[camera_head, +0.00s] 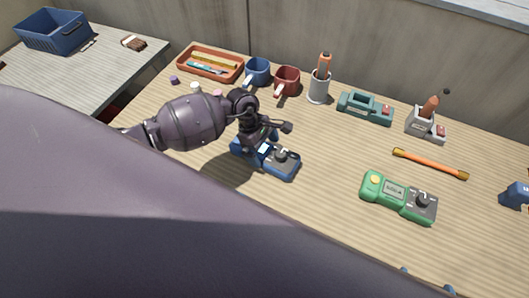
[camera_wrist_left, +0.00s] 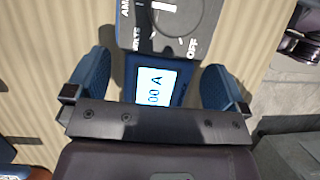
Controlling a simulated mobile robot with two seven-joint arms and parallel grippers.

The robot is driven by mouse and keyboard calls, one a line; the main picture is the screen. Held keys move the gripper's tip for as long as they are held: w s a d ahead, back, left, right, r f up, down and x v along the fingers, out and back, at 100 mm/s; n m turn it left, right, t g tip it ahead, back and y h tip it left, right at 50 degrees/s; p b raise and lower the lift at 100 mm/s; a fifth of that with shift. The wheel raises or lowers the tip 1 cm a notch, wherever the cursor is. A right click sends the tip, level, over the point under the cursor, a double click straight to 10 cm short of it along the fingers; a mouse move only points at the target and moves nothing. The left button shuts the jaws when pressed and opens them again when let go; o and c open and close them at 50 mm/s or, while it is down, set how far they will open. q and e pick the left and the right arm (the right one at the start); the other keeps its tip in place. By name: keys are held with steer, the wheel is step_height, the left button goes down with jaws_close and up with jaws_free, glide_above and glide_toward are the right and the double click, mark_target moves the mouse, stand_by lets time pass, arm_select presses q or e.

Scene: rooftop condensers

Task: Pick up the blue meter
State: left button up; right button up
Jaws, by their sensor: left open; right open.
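The blue meter (camera_head: 283,167) lies on the slatted wooden table, with a dark dial panel at its right end. My left gripper (camera_head: 264,140) is open above its left part and hides some of it. In the left wrist view the meter's lit screen (camera_wrist_left: 156,86) and dial panel (camera_wrist_left: 170,25) show between and beyond the blue fingers of the open left gripper (camera_wrist_left: 155,78). I cannot tell whether the fingers touch the meter. Only the blue fingertips of my right gripper (camera_head: 427,279) show at the bottom edge, spread apart.
A green meter (camera_head: 385,191) and an orange rod (camera_head: 430,163) lie to the right. Behind stand a terracotta tray (camera_head: 239,72), blue mug (camera_head: 258,70), red mug (camera_head: 288,79), grey cup (camera_head: 318,91), teal device (camera_head: 364,106) and grey device (camera_head: 425,124). A blue basket (camera_head: 53,33) stands on a grey table.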

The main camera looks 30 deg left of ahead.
mark_target(265, 150)
arm_select(q)
steer(key=shift+d+f, duration=0.2)
steer(key=shift+f, duration=0.35)
steer(key=c, duration=0.9)
steer(key=shift+r, duration=0.1)
steer(key=shift+r, duration=0.55)
steer(key=shift+r+p, duration=0.5)
steer(key=shift+r, duration=10.4)
